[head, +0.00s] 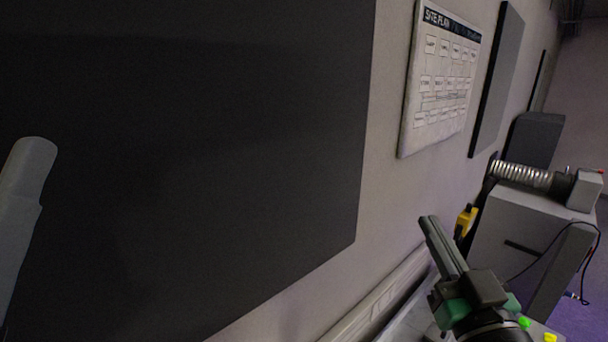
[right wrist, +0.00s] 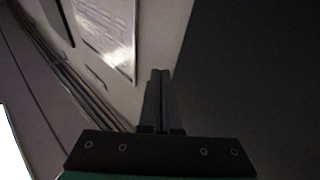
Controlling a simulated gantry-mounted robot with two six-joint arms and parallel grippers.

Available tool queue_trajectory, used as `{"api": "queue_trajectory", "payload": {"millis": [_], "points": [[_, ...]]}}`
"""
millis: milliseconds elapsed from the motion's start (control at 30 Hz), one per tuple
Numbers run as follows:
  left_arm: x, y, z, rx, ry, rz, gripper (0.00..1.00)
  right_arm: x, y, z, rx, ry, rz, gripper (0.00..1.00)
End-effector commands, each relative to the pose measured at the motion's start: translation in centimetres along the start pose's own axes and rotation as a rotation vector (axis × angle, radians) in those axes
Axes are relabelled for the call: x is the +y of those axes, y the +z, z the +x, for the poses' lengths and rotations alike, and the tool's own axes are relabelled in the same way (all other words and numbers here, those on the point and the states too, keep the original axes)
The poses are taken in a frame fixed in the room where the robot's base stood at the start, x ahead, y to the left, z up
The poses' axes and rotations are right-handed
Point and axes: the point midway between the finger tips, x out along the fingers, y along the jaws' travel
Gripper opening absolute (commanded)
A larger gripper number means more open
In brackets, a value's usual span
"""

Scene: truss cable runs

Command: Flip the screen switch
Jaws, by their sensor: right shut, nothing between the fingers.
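A large dark panel (head: 190,150), which looks like the screen, fills the left half of the head view against the wall. It also fills the right half of the right wrist view (right wrist: 250,70). I cannot make out a switch in either view. My right gripper (head: 429,222) is shut and empty, its fingers pointing up and left toward the wall, to the right of the panel's lower right corner. In the right wrist view its closed fingertips (right wrist: 160,73) show near the panel's edge; I cannot tell whether they touch anything. My left gripper is not in view.
A white site plan board (head: 440,80) hangs on the wall right of the panel, with a grey panel (head: 497,80) beyond. A grey box (head: 520,240) with a coiled hose (head: 520,175) and a yellow object (head: 465,221) stand at right. A pale rail (head: 375,300) runs along the wall below.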

Motion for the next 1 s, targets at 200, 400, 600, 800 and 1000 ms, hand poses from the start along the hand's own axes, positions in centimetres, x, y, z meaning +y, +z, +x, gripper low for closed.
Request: {"api": "queue_trajectory", "payload": {"millis": [200,400,600,800,1000], "points": [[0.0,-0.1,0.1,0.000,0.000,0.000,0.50,-0.7,-15.4,-7.3,0.399,-0.012,0.035,0.00],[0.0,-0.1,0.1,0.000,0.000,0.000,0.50,-0.3,-19.6,-11.9,0.552,-0.010,0.057,0.00],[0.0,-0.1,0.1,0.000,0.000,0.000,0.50,-0.3,-19.7,-11.9,0.555,-0.014,0.072,0.00],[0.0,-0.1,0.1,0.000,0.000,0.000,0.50,-0.3,-19.6,-11.9,0.554,-0.014,0.071,0.00],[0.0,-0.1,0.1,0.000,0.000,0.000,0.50,-0.3,-19.6,-11.9,0.553,-0.016,0.080,0.00]]}}
